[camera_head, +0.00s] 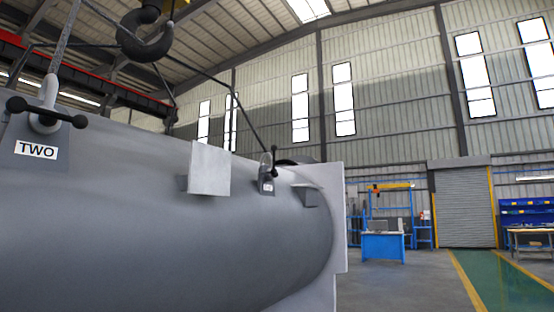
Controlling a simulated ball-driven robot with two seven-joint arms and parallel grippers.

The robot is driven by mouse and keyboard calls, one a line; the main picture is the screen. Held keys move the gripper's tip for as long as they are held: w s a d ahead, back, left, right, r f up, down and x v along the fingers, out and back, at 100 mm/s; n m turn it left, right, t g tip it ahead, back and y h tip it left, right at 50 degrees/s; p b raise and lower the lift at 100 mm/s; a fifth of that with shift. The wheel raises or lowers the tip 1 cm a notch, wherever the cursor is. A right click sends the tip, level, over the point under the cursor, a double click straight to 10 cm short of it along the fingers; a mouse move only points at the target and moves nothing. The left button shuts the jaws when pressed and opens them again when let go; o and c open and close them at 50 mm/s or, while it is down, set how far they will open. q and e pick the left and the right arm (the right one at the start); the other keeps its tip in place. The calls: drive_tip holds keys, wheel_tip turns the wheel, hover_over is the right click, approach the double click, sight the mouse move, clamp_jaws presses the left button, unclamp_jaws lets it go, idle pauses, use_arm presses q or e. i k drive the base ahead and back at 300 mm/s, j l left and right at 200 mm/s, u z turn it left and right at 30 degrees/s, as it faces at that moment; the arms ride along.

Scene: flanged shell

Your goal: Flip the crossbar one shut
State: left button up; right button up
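The large grey flanged shell (150,230) fills the left and lower part of the head view. On its near top left, a black crossbar (48,112) with knobbed ends passes at a shackle, above a plate labelled "TWO" (36,150). Farther along the shell, a smaller lug fitting (267,180) has a dark upright piece and a small label too small to read. I cannot tell whether this is crossbar one or how it is set. Neither of my grippers shows in this view.
A crane hook (145,42) hangs above the shell, with dark sling lines running down to the fittings. A pale square plate (209,170) stands out from the shell's side. A blue workbench (384,246) stands beyond, with open floor to the right.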

sight(274, 157)
drive_tip(key=i+l+u, duration=0.15)
drive_tip(key=i+l, duration=0.15)
drive_tip(key=i+l+u, duration=0.1)
drive_tip(key=i+l, duration=0.3)
drive_tip(key=i+l+u, duration=0.15)
drive_tip(key=i+l, duration=0.15)
drive_tip(key=i+l+u, duration=0.1)
drive_tip(key=i+l, duration=0.2)
drive_tip(key=l, duration=0.2)
drive_tip(key=i+l+u, duration=0.15)
drive_tip(key=i+l, duration=0.15)
drive_tip(key=l, duration=0.15)
drive_tip(key=i+l+u, duration=0.1)
drive_tip(key=i+l, duration=0.15)
drive_tip(key=l, duration=0.25)
